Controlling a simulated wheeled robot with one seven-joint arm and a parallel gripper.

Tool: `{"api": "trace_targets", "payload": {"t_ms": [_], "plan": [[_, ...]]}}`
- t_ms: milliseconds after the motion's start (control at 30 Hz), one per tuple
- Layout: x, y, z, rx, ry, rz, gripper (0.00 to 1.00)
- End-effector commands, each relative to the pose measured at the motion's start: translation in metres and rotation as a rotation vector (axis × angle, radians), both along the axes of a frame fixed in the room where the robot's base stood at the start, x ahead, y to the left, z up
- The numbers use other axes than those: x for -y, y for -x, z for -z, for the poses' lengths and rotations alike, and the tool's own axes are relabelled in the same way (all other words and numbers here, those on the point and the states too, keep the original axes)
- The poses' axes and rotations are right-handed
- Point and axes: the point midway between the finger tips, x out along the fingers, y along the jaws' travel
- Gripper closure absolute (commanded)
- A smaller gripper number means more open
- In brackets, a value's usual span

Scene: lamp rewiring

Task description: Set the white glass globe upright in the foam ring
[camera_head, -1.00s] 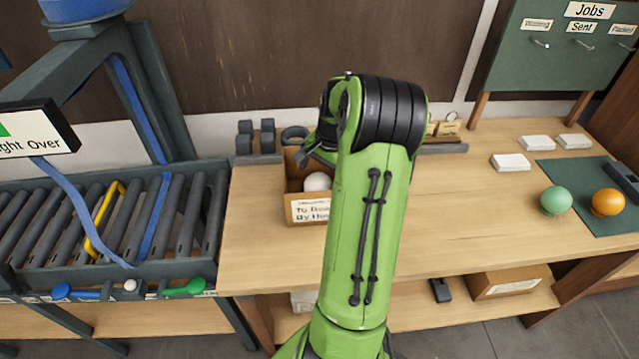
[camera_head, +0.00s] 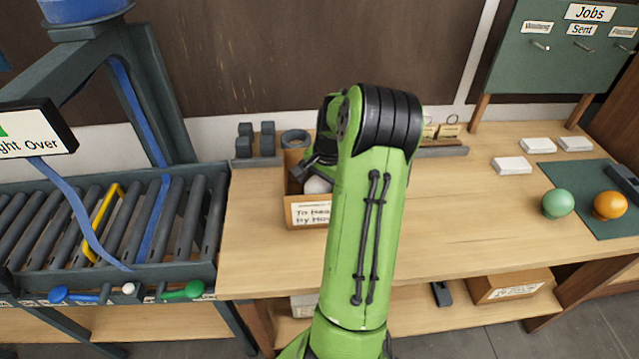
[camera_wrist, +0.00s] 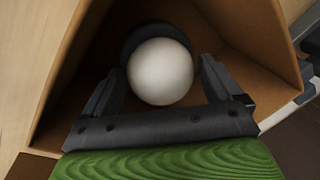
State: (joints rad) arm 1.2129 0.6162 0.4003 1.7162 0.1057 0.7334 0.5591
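The white glass globe (camera_wrist: 160,72) lies inside an open cardboard box (camera_head: 308,211) on the bench. It also shows in the head view (camera_head: 317,185), partly covered by my arm. A dark round part (camera_wrist: 150,36) shows behind the globe in the wrist view; I cannot tell what it is. My gripper (camera_wrist: 161,66) is open, with one finger on each side of the globe and thin gaps showing.
Dark blocks (camera_head: 256,140) stand left of the ring. A roller conveyor (camera_head: 120,220) adjoins the bench on the left. The bench middle, right of my arm, is clear.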

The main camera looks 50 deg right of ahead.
Motion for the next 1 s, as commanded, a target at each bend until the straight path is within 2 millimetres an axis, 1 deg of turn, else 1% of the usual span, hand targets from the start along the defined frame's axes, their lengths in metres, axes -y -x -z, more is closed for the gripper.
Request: {"api": "trace_targets", "payload": {"t_ms": [267,367,467,800,900,1000], "plan": [[0.0,0.0,-0.001,0.0,0.001,0.0,0.0],[0.001,0.001,-0.011,0.002,0.003,0.001,0.0],[0.002,0.005,-0.032,0.002,0.005,0.003,0.0],[0.002,0.021,-0.116,0.002,0.005,0.001,0.0],[0.002,0.025,-0.136,0.001,0.004,0.003,0.0],[0.002,0.027,-0.149,0.002,0.003,0.002,0.0]]}}
